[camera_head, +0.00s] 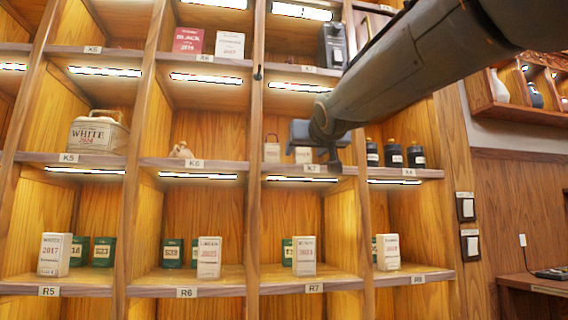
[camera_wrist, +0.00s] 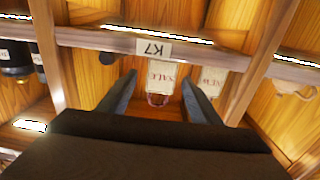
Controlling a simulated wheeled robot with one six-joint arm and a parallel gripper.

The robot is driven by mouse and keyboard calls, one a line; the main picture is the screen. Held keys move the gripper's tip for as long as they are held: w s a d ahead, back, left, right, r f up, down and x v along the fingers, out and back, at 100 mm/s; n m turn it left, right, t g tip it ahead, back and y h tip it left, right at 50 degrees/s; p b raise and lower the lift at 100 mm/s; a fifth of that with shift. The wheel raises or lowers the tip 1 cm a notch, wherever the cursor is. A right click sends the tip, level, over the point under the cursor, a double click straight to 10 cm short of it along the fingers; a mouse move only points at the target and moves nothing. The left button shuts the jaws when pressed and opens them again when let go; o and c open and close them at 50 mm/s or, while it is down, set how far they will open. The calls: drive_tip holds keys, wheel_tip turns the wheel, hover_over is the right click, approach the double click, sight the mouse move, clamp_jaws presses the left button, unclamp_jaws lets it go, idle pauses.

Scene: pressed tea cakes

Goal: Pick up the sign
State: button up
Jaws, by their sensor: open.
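Two small pale signs stand on the K7 shelf. In the wrist view, which is upside down, one reads SALE (camera_wrist: 165,77) and has a reddish loop; the other reads NEW (camera_wrist: 210,82). In the head view the NEW sign (camera_head: 272,153) is on the left with a reddish loop, and the SALE sign (camera_head: 303,156) is partly hidden by my gripper (camera_head: 328,158). My gripper, also in the wrist view (camera_wrist: 160,82), is open and empty. The SALE sign appears between its fingers; the exact depth between them is unclear.
The shelf edge with the K7 label (camera_head: 313,169) lies by my gripper. A wooden upright (camera_head: 362,215) separates K7 from several dark jars (camera_head: 393,154). A dark box (camera_head: 333,45) sits on the shelf above. White boxes (camera_head: 305,256) and green tins stand below.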

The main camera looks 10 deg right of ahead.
sight(300, 154)
drive_tip(key=w, duration=0.6)
drive_tip(key=shift+w+r+p, duration=0.15)
drive_tip(key=shift+w+p, duration=0.1)
drive_tip(key=shift+p, duration=0.1)
drive_tip(key=c, duration=1.1)
drive_tip(key=shift+c, duration=0.2)
wheel_tip(300, 154, up, 10)
drive_tip(key=p, duration=0.4)
